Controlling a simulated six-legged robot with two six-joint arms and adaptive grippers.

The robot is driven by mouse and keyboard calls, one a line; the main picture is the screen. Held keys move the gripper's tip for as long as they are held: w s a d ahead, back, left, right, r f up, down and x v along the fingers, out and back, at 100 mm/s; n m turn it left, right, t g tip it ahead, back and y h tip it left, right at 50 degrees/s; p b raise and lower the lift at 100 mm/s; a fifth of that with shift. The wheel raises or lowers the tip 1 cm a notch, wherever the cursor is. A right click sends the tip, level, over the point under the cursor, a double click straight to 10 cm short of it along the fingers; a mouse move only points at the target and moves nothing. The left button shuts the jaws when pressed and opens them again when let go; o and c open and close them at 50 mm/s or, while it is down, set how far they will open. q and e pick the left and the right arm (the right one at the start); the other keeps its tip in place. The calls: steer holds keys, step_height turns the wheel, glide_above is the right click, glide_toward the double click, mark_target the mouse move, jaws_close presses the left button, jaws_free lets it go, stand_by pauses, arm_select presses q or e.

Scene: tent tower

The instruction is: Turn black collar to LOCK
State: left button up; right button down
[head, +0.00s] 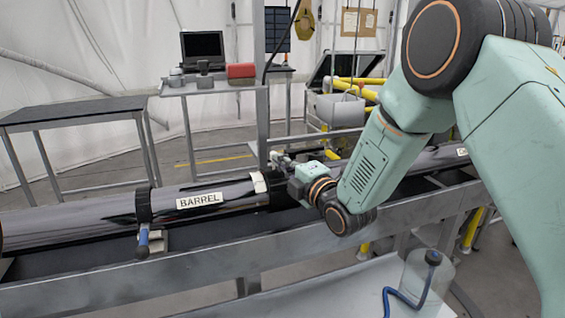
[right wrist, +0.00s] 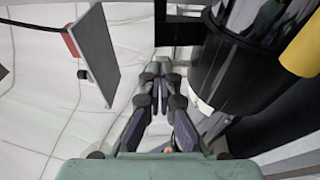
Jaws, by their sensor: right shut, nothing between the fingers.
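A grey tube labelled BARREL (head: 225,196) lies along a metal rail. A black collar (head: 277,192) rings the tube to the right of the label, partly hidden by my right arm. No LOCK mark can be read. My right gripper (head: 281,160) is just above and beside this collar, shut and empty. In the right wrist view my fingers (right wrist: 158,70) are together at the tips, to the left of a large black cylindrical surface (right wrist: 245,78), which looks like the collar. A gap shows between them. My left gripper is not in view.
A black clamp ring (head: 144,205) with a blue handle (head: 143,241) sits further left on the tube. A metal post (head: 262,90) stands behind the collar. A clear container (head: 428,275) with a blue hose is at the lower right. Tables stand behind the rail.

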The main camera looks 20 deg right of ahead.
mark_target(279, 171)
steer(key=shift+w+d+r+g+p, duration=0.1)
steer(key=shift+w+r+g+p, duration=0.5)
steer(key=shift+p, duration=1)
steer(key=shift+w+g+h+p, duration=0.3)
steer(key=shift+w+g+p, duration=0.15)
steer(key=shift+p, duration=0.3)
steer(key=shift+w+g, duration=0.2)
steer(key=shift+g, duration=0.05)
steer(key=shift+w+f, duration=0.2)
steer(key=shift+w, duration=0.3)
steer(key=shift+s+r, duration=0.1)
